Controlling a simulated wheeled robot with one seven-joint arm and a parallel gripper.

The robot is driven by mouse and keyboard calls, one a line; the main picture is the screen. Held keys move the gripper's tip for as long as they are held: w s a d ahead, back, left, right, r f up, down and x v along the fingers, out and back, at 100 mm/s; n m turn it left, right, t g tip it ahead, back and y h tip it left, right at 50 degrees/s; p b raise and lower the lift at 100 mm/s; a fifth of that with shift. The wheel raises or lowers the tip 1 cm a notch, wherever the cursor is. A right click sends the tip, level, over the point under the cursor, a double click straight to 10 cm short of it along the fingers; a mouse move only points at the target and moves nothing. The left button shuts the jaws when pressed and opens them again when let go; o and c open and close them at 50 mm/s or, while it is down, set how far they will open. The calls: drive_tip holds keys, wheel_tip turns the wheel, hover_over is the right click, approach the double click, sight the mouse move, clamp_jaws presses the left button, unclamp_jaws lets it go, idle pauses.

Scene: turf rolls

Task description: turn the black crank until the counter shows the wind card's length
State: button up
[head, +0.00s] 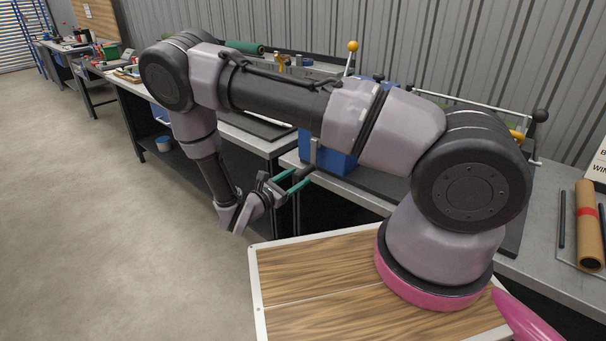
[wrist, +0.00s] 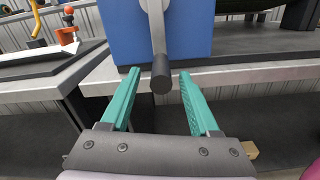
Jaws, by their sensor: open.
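The black crank handle (wrist: 161,73) hangs at the lower end of a grey crank arm (wrist: 157,25) on the front of a blue housing (wrist: 120,35). The blue housing (head: 340,158) also shows in the head view, partly behind my arm. My gripper (head: 299,180) is open, its teal fingers pointing at the crank. In the wrist view my gripper's fingertips (wrist: 158,75) lie to either side of the handle, with gaps on both sides. How deep the handle sits between them is hard to tell. A card (head: 598,168) is cut off at the right edge, its length unreadable. The counter is not visible.
The grey bench (head: 552,238) carries a brown tube with a red band (head: 588,225) at right. A rod with a yellow ball (head: 352,46) rises behind my arm. In the wrist view an orange-topped item (wrist: 67,30) stands at left. Open floor (head: 90,220) lies left.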

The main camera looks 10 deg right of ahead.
sight(303, 173)
drive_tip(key=shift+x, duration=1.8)
clamp_jaws()
